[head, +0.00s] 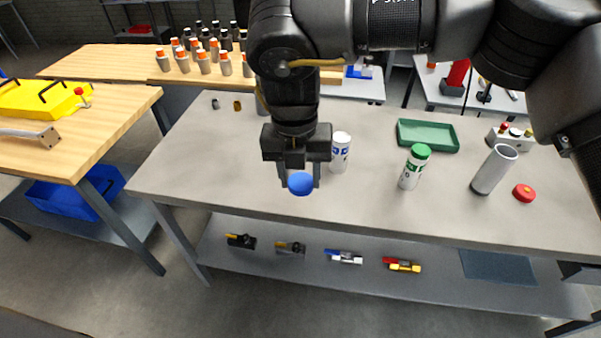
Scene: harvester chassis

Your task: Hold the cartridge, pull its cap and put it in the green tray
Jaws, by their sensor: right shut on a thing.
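My right gripper (299,178) points down in front of the workbench and is shut on a blue cap (300,185). The cap shows below the fingertips, clear of any cartridge. A white cartridge with blue marks (340,153) stands upright on the grey bench, just right of my gripper, with no coloured cap on its top. A second white cartridge with green marks and a green cap (412,168) stands further right. The green tray (428,148) lies behind it, and its visible inside is empty. My left gripper is not in view.
A grey open tube (494,168), a red cap (524,193) and a button box (510,135) stand at the right. Several orange-capped bottles (204,62) stand on the wooden table behind.

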